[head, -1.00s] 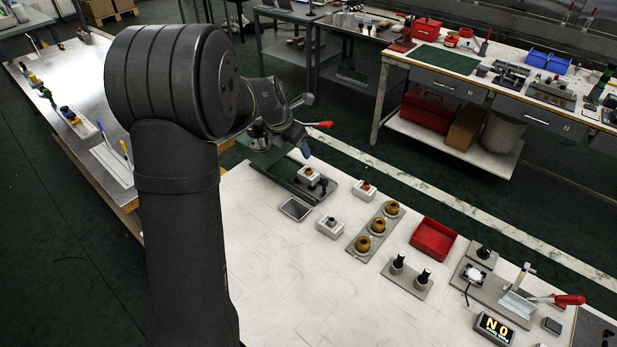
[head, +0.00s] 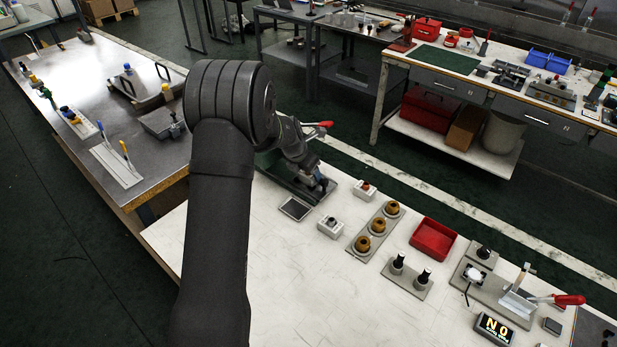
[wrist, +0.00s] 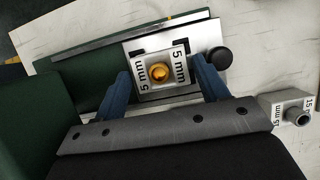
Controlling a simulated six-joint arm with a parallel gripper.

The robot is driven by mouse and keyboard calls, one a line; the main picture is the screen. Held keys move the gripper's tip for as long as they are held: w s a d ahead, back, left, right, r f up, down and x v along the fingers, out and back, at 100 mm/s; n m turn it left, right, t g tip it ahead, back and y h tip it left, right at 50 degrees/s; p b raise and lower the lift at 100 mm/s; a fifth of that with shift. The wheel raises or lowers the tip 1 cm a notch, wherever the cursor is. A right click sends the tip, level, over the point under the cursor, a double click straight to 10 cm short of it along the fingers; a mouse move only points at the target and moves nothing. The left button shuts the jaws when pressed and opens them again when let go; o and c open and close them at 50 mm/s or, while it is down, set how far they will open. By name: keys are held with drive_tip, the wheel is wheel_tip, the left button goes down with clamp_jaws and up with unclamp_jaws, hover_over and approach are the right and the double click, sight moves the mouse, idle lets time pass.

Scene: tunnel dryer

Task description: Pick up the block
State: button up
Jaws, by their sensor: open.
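The block (wrist: 143,87) is pale, marked "5 mm" on two sides, with a brass-coloured round piece in its middle. It sits on a metal plate of the green fixture (wrist: 88,85) in the wrist view. My gripper (wrist: 161,76) is open, with one blue finger on each side of the block. A small gap seems to show on the right; contact on the left I cannot tell. In the head view my gripper (head: 319,184) is low over the fixture at the far end of the white table, and my arm largely hides the block.
A black knob (wrist: 219,57) stands close to the right finger. A second block (wrist: 291,103), marked "15 mm", is at the right. In the head view, a dark flat plate (head: 295,208), a white block with a red top (head: 364,194) and a red tray (head: 433,238) are nearby.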

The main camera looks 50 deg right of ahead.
drive_tip(key=shift+d+f, duration=0.1)
drive_tip(key=shift+f, duration=0.2)
drive_tip(key=c, duration=1)
drive_tip(key=shift+r, duration=0.15)
